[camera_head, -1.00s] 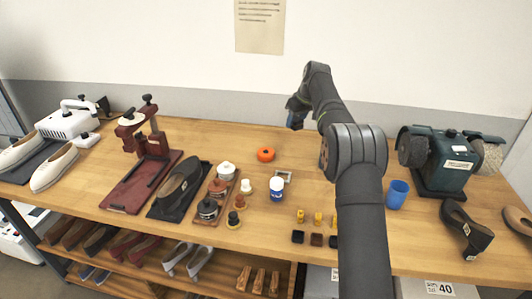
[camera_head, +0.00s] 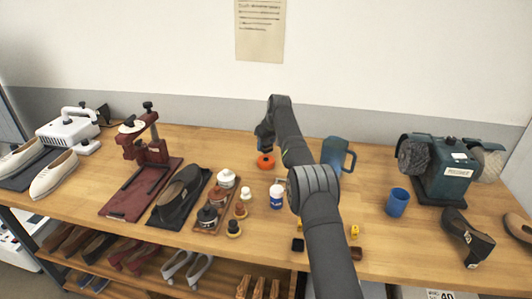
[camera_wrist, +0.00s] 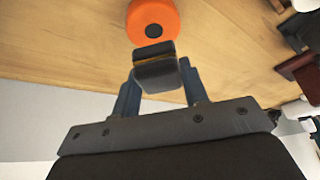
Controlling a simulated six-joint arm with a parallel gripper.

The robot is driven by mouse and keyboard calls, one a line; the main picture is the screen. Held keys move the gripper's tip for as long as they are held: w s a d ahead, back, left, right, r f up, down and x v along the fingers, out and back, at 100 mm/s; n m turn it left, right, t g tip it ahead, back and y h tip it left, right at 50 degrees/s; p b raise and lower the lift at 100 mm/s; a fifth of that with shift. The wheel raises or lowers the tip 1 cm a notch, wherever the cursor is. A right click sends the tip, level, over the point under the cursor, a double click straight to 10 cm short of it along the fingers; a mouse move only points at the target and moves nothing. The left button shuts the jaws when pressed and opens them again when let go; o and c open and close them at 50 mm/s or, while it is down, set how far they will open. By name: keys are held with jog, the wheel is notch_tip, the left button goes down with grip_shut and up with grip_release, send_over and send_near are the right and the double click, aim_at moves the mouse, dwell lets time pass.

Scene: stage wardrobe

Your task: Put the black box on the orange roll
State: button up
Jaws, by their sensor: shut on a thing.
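My gripper (camera_wrist: 159,68) is shut on the black box (camera_wrist: 157,74), a small dark block between its two blue fingers. In the wrist view the orange roll (camera_wrist: 153,20) lies just past the box, its dark centre hole partly in view. In the head view my gripper (camera_head: 264,140) hangs over the orange roll (camera_head: 266,162), which lies on the table towards the back. The held box cannot be made out there. I cannot tell from these views whether the box touches the roll.
A white jar with a blue label (camera_head: 277,197) stands in front of the roll. A tray of jars (camera_head: 200,221) is to the left. A blue cup (camera_head: 397,202) and a green grinder (camera_head: 448,172) are on the right.

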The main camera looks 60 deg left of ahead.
aim_at(266, 152)
jog(key=shift+f, duration=2)
jog(key=shift+f, duration=0.1)
jog(key=o, duration=1)
jog(key=shift+c, duration=0.2)
jog(key=v, duration=1.2)
jog(key=x, duration=1.1)
jog(key=shift+a+f, duration=0.15)
jog(key=shift+f, duration=0.2)
jog(key=shift+r, duration=1.25)
